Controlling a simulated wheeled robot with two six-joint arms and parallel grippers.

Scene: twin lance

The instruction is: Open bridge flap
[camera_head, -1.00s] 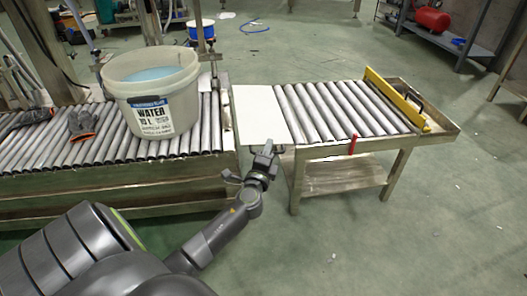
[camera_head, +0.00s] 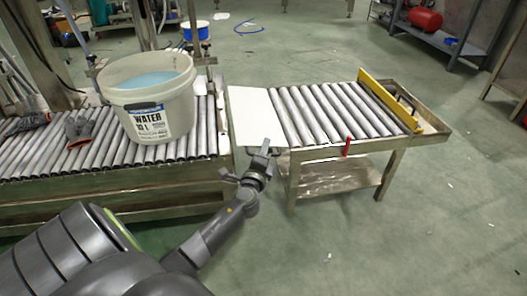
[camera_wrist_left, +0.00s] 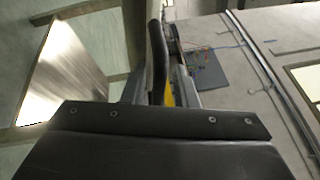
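The bridge flap (camera_head: 252,112) is a pale, flat plate across the gap between the left roller conveyor and the right roller table. It looks roughly level; I cannot tell whether either edge is lifted. Contact with the flap cannot be told. My right gripper is not in view.
A white water bucket (camera_head: 150,100) stands on the left conveyor (camera_head: 110,185), with gloves (camera_head: 80,130) beside it. The right roller table (camera_head: 335,108) has a yellow bar (camera_head: 390,100) at its far end and a red handle (camera_head: 347,147) on its near side.

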